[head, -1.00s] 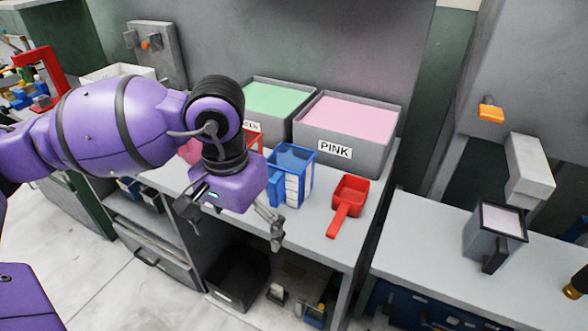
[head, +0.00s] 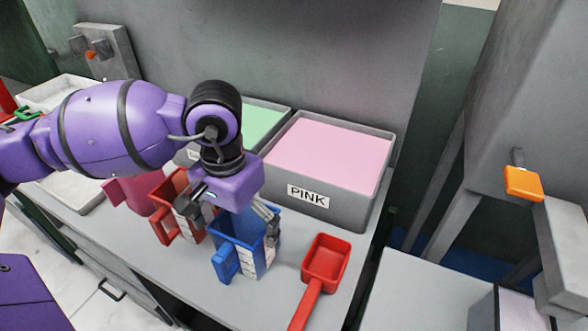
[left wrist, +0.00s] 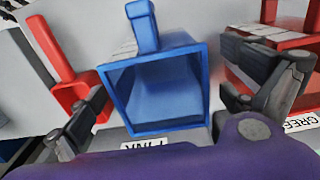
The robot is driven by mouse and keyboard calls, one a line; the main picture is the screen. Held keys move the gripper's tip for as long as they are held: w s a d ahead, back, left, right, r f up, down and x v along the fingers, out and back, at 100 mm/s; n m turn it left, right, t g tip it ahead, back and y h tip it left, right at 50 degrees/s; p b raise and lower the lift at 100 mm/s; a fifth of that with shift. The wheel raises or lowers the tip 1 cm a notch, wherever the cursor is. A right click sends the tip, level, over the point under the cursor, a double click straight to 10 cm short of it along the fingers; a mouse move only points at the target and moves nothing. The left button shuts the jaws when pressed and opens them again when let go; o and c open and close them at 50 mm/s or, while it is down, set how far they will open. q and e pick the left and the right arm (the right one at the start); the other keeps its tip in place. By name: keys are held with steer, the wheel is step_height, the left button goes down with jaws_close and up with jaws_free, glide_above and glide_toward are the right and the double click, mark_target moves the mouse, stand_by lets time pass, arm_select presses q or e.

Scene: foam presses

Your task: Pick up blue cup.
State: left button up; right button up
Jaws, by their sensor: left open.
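The blue cup (head: 247,243) stands upright on the grey bench, in front of the bin labelled PINK. It has a square mouth, a blue handle and a white marked strip. My left gripper (head: 232,213) is open and above the cup's mouth in the head view. In the left wrist view the cup (left wrist: 155,90) is in the middle, empty inside, with one finger of the gripper (left wrist: 165,105) on each side of it. I cannot tell whether the fingers touch it. My right gripper is not in view.
A red cup (head: 168,203) stands close to the left of the blue cup, and a pink cup (head: 135,192) beyond it. A red scoop (head: 325,262) lies to the right. The pink bin (head: 345,205) and green bin (head: 262,118) stand behind.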

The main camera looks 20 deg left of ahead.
mark_target(245, 242)
arm_select(q)
step_height(245, 242, down, 5)
steer(key=shift+w+d+r+p, duration=0.1)
steer(key=shift+d+p, duration=0.05)
steer(key=shift+p, duration=0.25)
steer(key=shift+f, duration=0.35)
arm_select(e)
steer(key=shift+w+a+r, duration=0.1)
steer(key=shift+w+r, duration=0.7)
arm_select(q)
steer(key=c, duration=1.2)
steer(key=shift+c, duration=0.4)
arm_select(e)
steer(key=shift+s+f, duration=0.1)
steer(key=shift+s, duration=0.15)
